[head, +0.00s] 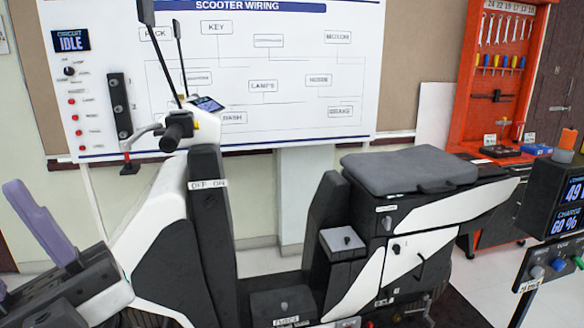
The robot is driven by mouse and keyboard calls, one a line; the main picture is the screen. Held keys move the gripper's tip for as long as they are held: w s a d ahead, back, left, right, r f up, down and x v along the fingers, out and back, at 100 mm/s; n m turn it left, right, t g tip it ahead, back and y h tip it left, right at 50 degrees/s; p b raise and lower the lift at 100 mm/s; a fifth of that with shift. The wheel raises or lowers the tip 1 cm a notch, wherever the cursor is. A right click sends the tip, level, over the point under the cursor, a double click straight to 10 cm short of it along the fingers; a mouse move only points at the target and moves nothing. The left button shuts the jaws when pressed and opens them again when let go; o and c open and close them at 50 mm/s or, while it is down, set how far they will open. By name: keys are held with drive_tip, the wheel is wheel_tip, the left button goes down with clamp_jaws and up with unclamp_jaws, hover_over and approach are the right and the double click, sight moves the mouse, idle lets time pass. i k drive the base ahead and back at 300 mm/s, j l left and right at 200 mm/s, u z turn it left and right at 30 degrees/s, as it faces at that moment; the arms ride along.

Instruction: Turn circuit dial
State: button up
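The circuit dial (69,71) is a small black knob on the white wiring board at the upper left, with tiny labels around it. Its pointer direction is too small to tell. Just above it, a dark display (71,41) reads "CIRCUIT IDLE" in light letters. My gripper (10,240) is at the lower left edge, with lavender fingers on a dark body. One finger points up and left; the other is partly cut off by the picture edge. The fingers stand apart with nothing visible between them. The gripper is below the dial in the picture and apart from it.
A column of red buttons (72,117) runs below the dial. A black upright block (120,105) is mounted to their right. The scooter (400,220), with handlebar (178,128) and mirrors, fills the middle. An orange tool cabinet (470,75) and a charge display (565,200) stand at right.

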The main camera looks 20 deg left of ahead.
sight(68, 71)
drive_tip(key=k+j, duration=0.1)
drive_tip(key=j, duration=0.3)
drive_tip(key=k+j, duration=0.1)
drive_tip(key=j, duration=0.25)
drive_tip(key=k+j, duration=0.15)
drive_tip(key=j, duration=0.25)
drive_tip(key=k+j, duration=0.1)
drive_tip(key=j, duration=0.3)
drive_tip(key=k+j+u, duration=0.1)
drive_tip(key=j, duration=1.7)
drive_tip(key=i+j+u, duration=0.1)
drive_tip(key=j, duration=0.25)
drive_tip(key=i+j, duration=0.1)
drive_tip(key=j, duration=0.2)
drive_tip(key=i+j+u, duration=0.2)
drive_tip(key=i+j, duration=0.75)
drive_tip(key=i, duration=0.25)
drive_tip(key=i+j, duration=0.15)
drive_tip(key=i, duration=0.25)
drive_tip(key=i+j, duration=0.15)
drive_tip(key=i, duration=0.25)
